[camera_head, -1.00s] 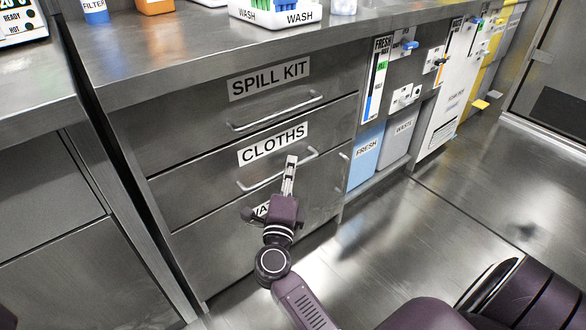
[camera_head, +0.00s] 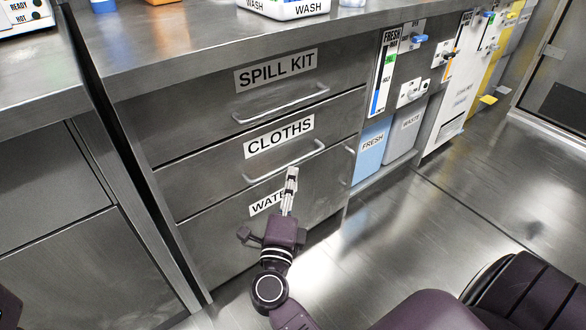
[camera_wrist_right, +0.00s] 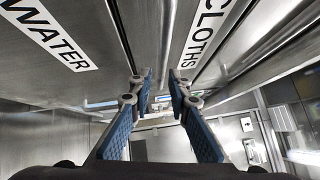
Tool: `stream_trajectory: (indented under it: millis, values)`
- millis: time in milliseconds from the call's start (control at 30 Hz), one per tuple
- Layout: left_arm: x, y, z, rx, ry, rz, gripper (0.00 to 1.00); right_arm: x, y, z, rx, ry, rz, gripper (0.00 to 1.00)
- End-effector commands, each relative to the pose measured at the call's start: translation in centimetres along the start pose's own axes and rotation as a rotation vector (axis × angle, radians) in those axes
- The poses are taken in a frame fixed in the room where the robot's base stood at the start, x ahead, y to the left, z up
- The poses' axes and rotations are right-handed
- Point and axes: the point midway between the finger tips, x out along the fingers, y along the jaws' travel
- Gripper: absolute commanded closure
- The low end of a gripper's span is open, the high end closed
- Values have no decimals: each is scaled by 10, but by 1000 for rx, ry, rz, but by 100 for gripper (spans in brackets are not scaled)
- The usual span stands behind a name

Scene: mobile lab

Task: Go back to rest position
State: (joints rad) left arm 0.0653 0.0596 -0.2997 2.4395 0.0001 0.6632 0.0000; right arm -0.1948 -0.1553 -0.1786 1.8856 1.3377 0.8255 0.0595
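My right gripper (camera_head: 290,178) is in front of the drawer stack, just below the handle of the CLOTHS drawer (camera_head: 284,160) and beside the WATER label. In the right wrist view its two blue-padded fingers (camera_wrist_right: 159,82) stand apart with nothing between them, so it is open and empty. The CLOTHS label (camera_wrist_right: 212,32) and WATER label (camera_wrist_right: 52,38) show there too. The gripper looks clear of the handle. My left gripper is not in view.
The SPILL KIT drawer (camera_head: 240,98), CLOTHS drawer and WATER drawer (camera_head: 205,232) look shut. A blue FRESH container (camera_head: 368,158) and grey WASTE container (camera_head: 402,140) stand to the right. The steel counter (camera_head: 180,48) runs above. The floor (camera_head: 400,235) at right is clear.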

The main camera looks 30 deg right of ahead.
Motion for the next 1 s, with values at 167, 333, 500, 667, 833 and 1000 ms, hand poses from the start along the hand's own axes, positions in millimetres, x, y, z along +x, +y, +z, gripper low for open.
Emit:
stream_trajectory:
  millis: [167, 333, 500, 667, 833, 1000]
  values:
    - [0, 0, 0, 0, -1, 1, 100, -8, 0, 0, 1, 1, 0, 83]
    - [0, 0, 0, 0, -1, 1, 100, -8, 0, 0, 1, 1, 0, 83]
    - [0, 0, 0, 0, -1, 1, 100, -8, 0, 0, 1, 1, 0, 83]
    - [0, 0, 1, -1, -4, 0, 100, -7, -5, -1, -6, 0, -11, 83]
    - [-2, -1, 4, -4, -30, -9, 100, -8, -64, -3, -89, -8, -154, 83]
    - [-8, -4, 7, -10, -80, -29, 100, -32, -183, -3, -263, -8, -464, 83]
